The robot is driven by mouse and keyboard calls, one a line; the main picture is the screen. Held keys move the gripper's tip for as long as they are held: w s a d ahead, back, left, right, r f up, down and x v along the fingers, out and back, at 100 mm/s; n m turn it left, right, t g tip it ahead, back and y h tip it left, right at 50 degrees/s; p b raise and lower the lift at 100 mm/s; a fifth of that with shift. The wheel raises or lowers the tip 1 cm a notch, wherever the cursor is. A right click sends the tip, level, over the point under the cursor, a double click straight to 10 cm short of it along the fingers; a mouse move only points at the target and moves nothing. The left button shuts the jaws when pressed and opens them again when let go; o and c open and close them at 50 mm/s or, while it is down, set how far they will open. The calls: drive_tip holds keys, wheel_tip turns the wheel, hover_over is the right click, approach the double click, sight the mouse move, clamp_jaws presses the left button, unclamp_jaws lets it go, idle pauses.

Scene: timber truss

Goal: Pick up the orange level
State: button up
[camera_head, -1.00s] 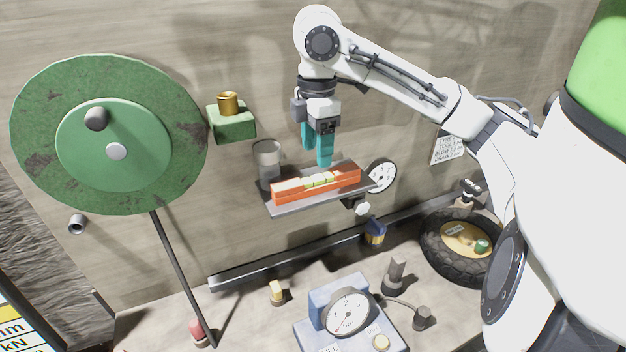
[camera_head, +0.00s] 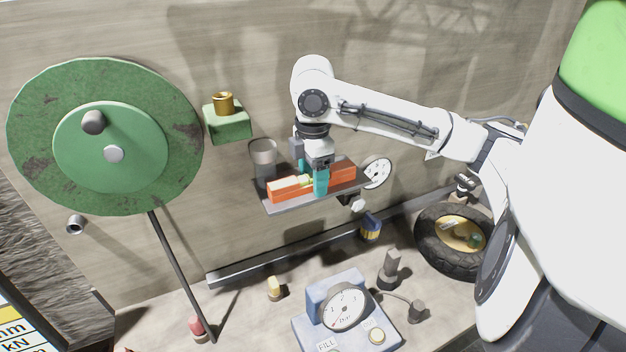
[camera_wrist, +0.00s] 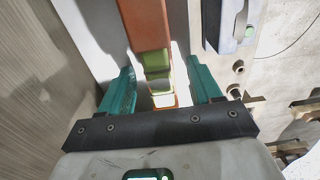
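The orange level (camera_head: 291,188) lies on a small grey shelf (camera_head: 283,208) on the wall in the head view. Its green vials show at its middle. My gripper (camera_head: 312,183) is down at the level's middle, with one teal finger in front of it and the other behind. In the wrist view the level (camera_wrist: 146,22) runs between the two teal fingers of my gripper (camera_wrist: 160,90). A gap shows between each finger and the level, so the gripper is open around it. The level's near end is hidden by the gripper body.
A round white dial (camera_head: 377,173) is at the shelf's right. A green block (camera_head: 228,123) with a brass piece and a large green disc (camera_head: 160,170) are further left. A gauge box (camera_head: 318,312) stands below.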

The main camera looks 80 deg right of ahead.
clamp_jaws()
idle(0.4)
drive_tip(key=shift+r, duration=0.1)
